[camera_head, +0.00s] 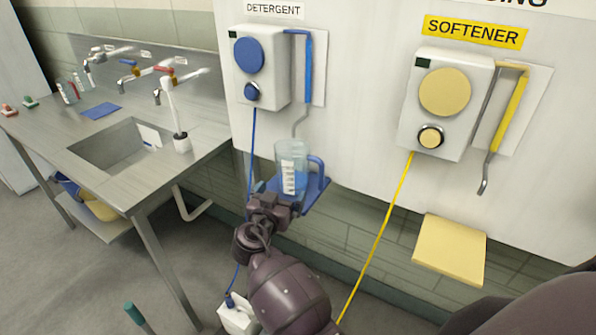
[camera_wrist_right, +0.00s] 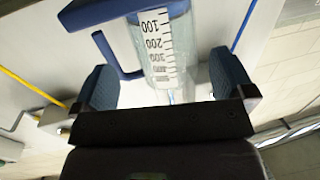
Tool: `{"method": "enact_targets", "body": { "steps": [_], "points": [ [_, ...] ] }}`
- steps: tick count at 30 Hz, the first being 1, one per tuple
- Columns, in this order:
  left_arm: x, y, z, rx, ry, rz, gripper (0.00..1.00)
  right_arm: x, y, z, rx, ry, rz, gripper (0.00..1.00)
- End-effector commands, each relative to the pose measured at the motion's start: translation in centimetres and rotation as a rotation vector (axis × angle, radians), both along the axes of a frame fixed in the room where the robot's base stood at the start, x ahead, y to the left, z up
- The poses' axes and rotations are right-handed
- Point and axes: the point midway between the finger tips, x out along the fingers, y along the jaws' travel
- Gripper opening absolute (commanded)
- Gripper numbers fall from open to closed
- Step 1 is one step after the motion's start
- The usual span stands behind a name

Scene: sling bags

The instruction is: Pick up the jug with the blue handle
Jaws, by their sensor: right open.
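The clear jug (camera_head: 291,158) with a blue handle (camera_head: 317,168) and a printed scale stands upright on a small blue shelf (camera_head: 318,194) below the detergent dispenser. My right gripper (camera_head: 272,194) is in front of it. In the right wrist view the jug (camera_wrist_right: 163,45) lies ahead of my open right gripper (camera_wrist_right: 164,82), between the lines of its two blue-grey fingers. The blue handle (camera_wrist_right: 118,58) is near the left finger there. Whether a finger touches the jug cannot be told. My left gripper is not in view.
The blue-marked detergent dispenser (camera_head: 262,68) and its nozzle hang above the jug. A softener dispenser (camera_head: 444,104) with an empty yellow shelf (camera_head: 450,250) is to the right. A yellow hose (camera_head: 385,235) runs down between. A steel sink counter (camera_head: 75,150) stands left.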

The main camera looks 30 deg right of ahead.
Motion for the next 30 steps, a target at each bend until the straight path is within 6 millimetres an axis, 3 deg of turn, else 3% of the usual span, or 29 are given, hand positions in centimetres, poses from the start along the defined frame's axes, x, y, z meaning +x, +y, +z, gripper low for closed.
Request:
{"method": "enact_targets", "body": {
  "steps": [21,30],
  "points": [
    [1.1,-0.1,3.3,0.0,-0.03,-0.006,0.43,5.2,-5.8,0.3,-0.003,0.002,0.002,1.0],
    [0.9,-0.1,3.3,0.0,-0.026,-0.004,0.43,5.8,-6.6,0.0,0.0,0.003,0.002,1.0]
  ]
}}
